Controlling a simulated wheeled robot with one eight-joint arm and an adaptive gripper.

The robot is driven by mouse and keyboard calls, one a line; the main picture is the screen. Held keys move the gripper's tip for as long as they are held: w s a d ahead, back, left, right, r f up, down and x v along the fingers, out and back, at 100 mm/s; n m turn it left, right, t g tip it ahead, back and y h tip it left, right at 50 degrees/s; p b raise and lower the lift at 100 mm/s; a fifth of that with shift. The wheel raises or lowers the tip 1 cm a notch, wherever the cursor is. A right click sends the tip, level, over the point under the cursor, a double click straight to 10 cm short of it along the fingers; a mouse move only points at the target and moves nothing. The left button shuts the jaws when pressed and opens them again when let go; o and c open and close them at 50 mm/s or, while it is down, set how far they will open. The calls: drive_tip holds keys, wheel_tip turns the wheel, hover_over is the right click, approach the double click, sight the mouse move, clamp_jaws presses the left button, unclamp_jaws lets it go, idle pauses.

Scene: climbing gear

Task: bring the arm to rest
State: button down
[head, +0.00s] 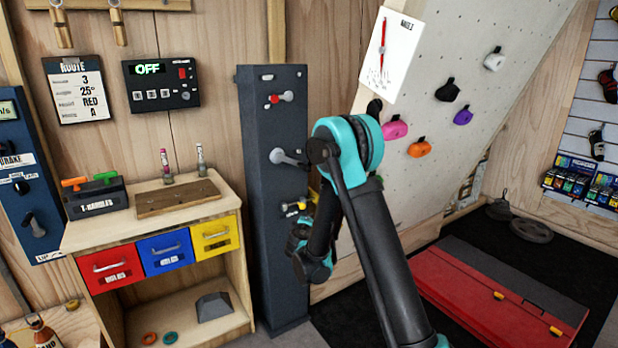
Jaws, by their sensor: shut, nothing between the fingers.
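My teal and black arm rises from the bottom right to an elbow in front of the climbing wall. It folds back down beside the dark grey column (268,180). The wrist joints show low, in front of the column's right edge. I cannot make out any fingers of my gripper; the end of the arm is hidden or turned away. No held object shows.
A wooden bench (90,232) with red (110,267), blue (165,250) and yellow (214,236) drawers stands left. Levers stick out from the column. The climbing wall (440,120) leans behind the arm. A red mat (480,285) lies right on the dark floor.

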drive_tip(key=s+d+r+m+g+h, duration=0.25)
drive_tip(key=s+d+m+g, duration=0.45)
drive_tip(key=s+d, duration=1.05)
drive_tip(key=s+d+f+m+g+y, duration=0.2)
drive_tip(key=s+m, duration=0.1)
drive_tip(key=s, duration=0.9)
drive_tip(key=s+d+f+m+g+y, duration=0.2)
drive_tip(key=s+m, duration=0.2)
drive_tip(key=s, duration=0.8)
drive_tip(key=shift+s+f, duration=0.3)
drive_tip(key=shift+s, duration=0.05)
